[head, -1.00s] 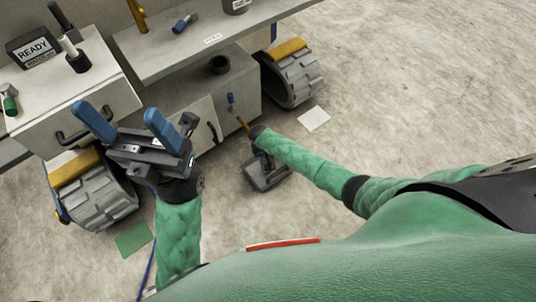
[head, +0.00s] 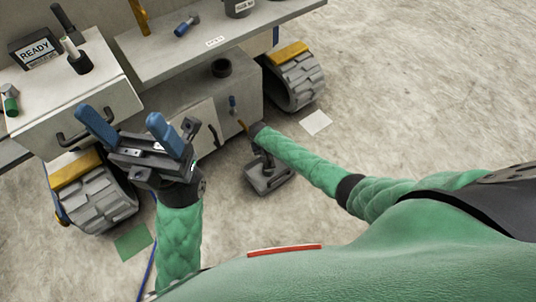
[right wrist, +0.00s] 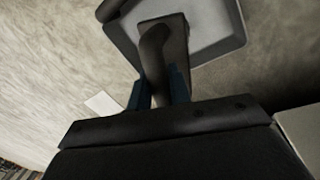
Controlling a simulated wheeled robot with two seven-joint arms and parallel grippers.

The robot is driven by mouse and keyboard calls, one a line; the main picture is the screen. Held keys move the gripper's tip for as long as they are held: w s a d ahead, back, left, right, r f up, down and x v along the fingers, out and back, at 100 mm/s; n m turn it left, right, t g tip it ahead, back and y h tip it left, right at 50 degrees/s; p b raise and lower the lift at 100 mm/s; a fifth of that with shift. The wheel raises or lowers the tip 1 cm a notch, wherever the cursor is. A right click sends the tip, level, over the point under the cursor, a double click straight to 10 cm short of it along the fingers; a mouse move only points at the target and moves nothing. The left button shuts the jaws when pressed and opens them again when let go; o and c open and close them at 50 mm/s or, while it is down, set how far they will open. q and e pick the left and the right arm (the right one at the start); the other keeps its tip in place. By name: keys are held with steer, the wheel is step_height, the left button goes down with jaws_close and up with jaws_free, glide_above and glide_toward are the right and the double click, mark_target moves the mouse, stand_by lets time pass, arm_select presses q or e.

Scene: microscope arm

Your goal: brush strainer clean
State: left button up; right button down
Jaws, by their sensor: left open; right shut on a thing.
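A grey, shallow rectangular piece with a dark handle, which looks like the strainer (head: 268,182), shows below my right forearm in the head view. In the right wrist view its pale face and raised rim (right wrist: 212,30) fill the top. My right gripper (right wrist: 160,90) is shut on its dark handle (right wrist: 155,50), with a blue finger on each side. In the head view that gripper is mostly hidden behind my wrist. My left gripper (head: 120,118) is open and empty, its blue fingers wide apart, in front of the grey cabinet. I cannot pick out a brush with certainty.
A grey workbench (head: 205,45) with a drawer unit (head: 105,75) stands on tracked wheels (head: 295,80). A READY box (head: 35,50) and a small blue-handled item (head: 186,25) stand on top. A white sheet (head: 316,122) and a green sheet (head: 134,240) lie on the floor. Open floor is at right.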

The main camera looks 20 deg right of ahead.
steer(key=shift+s, duration=0.1)
steer(key=shift+s+r+p, duration=0.1)
steer(key=shift+s+p, duration=1)
steer(key=shift+p, duration=0.25)
steer(key=shift+s, duration=0.3)
steer(key=shift+w, duration=0.1)
steer(key=shift+w+b, duration=0.35)
steer(key=shift+w, duration=1.05)
steer(key=shift+s+p, duration=0.35)
steer(key=shift+p, duration=0.1)
steer(key=shift+s+p, duration=1.05)
steer(key=shift+s, duration=0.1)
